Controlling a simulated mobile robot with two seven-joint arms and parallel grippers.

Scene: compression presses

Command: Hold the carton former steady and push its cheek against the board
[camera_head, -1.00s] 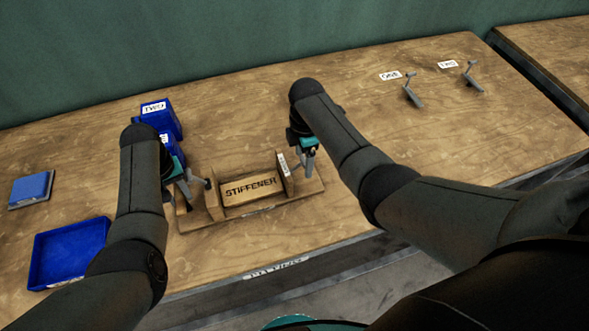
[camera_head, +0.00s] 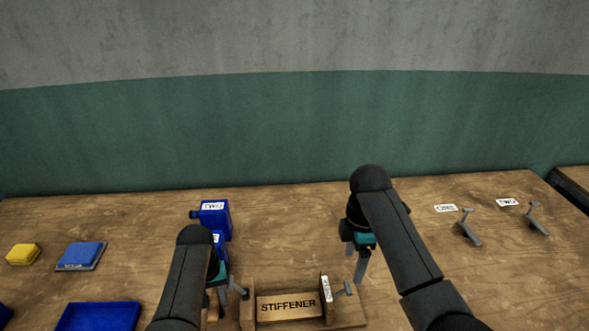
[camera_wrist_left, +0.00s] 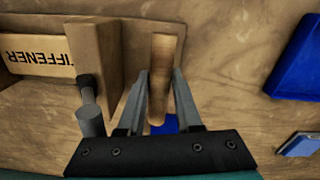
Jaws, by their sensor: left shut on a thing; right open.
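The carton former is a wooden frame (camera_head: 350,317) at the bottom of the head view. The board marked STIFFENER (camera_head: 288,307) stands in it between two wooden uprights. The right upright (camera_head: 327,298) bears a white label and a grey handle (camera_head: 343,290). My left gripper (camera_head: 228,294) is at the frame's left end. In the left wrist view its fingers (camera_wrist_left: 160,95) are shut on a wooden post (camera_wrist_left: 164,70), beside the left upright (camera_wrist_left: 108,60) and its grey handle (camera_wrist_left: 90,112). My right gripper (camera_head: 356,262) is open and empty, above and behind the right upright.
Two blue labelled containers (camera_head: 215,220) stand behind my left gripper. A blue tray (camera_head: 98,316), a blue block (camera_head: 82,256) and a yellow block (camera_head: 23,254) are to the left. Two grey levers (camera_head: 468,228) with labels are at right. The bench between is clear.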

